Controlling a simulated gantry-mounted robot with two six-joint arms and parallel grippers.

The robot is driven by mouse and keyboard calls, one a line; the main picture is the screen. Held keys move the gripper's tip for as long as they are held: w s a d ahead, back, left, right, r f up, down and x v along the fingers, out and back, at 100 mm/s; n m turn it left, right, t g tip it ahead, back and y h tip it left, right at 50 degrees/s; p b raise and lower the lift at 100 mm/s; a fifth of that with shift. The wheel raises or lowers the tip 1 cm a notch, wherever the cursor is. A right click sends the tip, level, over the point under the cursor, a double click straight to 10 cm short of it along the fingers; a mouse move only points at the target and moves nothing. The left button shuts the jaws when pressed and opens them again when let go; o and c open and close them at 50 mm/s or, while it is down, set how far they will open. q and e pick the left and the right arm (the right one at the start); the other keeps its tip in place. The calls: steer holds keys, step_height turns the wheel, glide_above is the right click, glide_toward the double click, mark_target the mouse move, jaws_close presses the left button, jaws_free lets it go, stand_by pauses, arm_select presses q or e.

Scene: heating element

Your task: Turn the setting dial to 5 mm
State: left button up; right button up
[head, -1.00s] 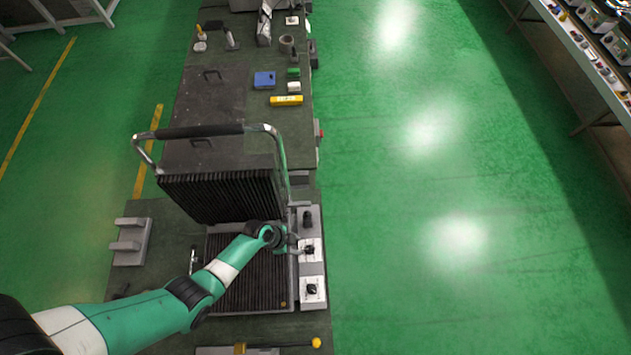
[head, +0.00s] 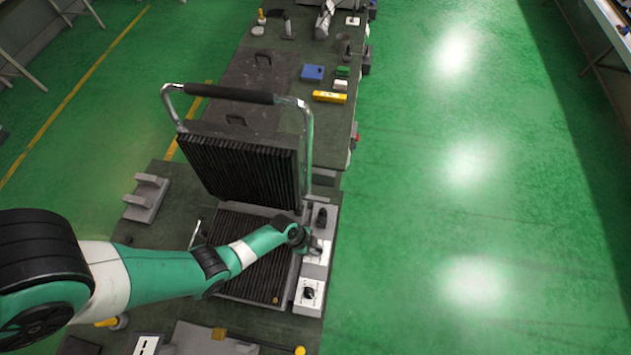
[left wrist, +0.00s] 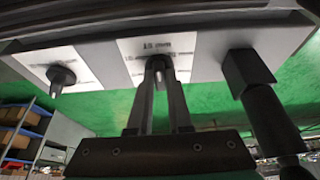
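The setting dial (left wrist: 158,66) is a small dark knob on a white label plate (left wrist: 200,58) with mm markings; the top line is partly readable, perhaps "15 mm". My left gripper (left wrist: 160,80) has its two fingers close on either side of this knob, seemingly shut on it. In the head view the left gripper (head: 312,247) is over the middle plate of the grey control panel (head: 312,270) and hides the dial. The dial's pointing direction is not clear. My right gripper is not in view.
A second black dial (head: 308,293) sits nearer on the panel, and a black switch block (head: 321,215) sits farther along. The ribbed heating press (head: 240,170) stands open left of the panel. Green floor (head: 450,230) is clear to the right.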

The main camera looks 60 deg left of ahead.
arm_select(q)
jaws_close()
